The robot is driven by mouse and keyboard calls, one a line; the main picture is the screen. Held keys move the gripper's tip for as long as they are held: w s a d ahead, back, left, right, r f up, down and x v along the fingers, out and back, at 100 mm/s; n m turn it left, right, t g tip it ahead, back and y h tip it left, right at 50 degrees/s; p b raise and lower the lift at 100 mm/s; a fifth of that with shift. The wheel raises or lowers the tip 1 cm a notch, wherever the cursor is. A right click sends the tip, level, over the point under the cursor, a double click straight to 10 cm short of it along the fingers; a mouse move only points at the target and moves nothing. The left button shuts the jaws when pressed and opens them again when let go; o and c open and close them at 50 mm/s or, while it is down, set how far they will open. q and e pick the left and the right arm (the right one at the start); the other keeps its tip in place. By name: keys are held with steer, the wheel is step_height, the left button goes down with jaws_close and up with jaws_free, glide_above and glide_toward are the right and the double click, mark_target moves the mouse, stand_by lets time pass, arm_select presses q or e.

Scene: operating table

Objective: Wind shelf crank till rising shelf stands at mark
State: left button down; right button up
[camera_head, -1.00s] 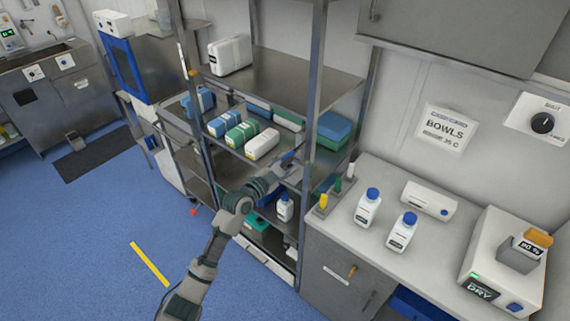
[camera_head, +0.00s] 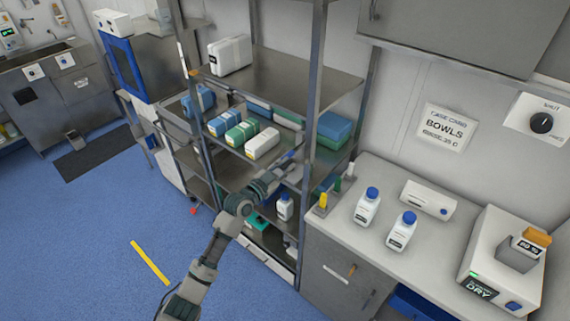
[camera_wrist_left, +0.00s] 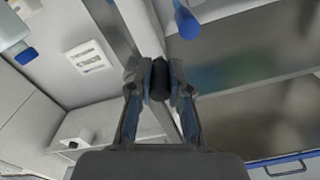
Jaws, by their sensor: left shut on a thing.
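The steel shelf rack (camera_head: 318,75) stands in the middle of the head view. A middle shelf (camera_head: 228,141) carries blue, green and white boxes. My left gripper (camera_head: 291,160) is at the rack's right front post, just below that shelf's height. In the left wrist view its fingers are shut on a dark crank knob (camera_wrist_left: 159,80). The rest of the crank is hidden behind the fingers and arm. A small orange patch (camera_head: 193,73) is on the left front post; I cannot tell whether it is the mark. My right gripper is out of view.
A counter (camera_head: 338,226) at right holds two white bottles (camera_head: 367,206) with blue caps, a white box and a dryer unit (camera_head: 497,262). Blue floor at left is open.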

arm_select(q)
steer(key=shift+s+d+f+n, duration=0.1)
steer(key=shift+f+n, duration=0.3)
steer(key=shift+n, duration=0.5)
steer(key=shift+s+d+f+n+p, duration=0.1)
steer(key=shift+f+n+p, duration=0.1)
steer(key=shift+n, duration=0.3)
steer(key=shift+d+f+n+p, duration=0.1)
steer(key=shift+n+p, duration=0.1)
steer(key=shift+n, duration=0.3)
steer(key=shift+s+d+f+n+p, duration=0.3)
steer(key=shift+n+p, duration=0.2)
steer(key=shift+n, duration=0.95)
steer(key=shift+s+d+f+n+p, duration=0.2)
steer(key=shift+d+f+n+p, duration=0.25)
steer(key=shift+n, duration=0.95)
steer(key=shift+s+d+f+n+p, duration=0.25)
steer(key=shift+n+p, duration=0.35)
steer(key=shift+n, duration=0.85)
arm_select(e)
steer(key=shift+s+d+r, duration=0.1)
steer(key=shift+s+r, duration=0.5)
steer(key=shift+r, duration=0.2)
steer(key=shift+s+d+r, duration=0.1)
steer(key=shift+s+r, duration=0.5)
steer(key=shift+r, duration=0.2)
arm_select(q)
steer(key=c, duration=1.1)
jaws_free()
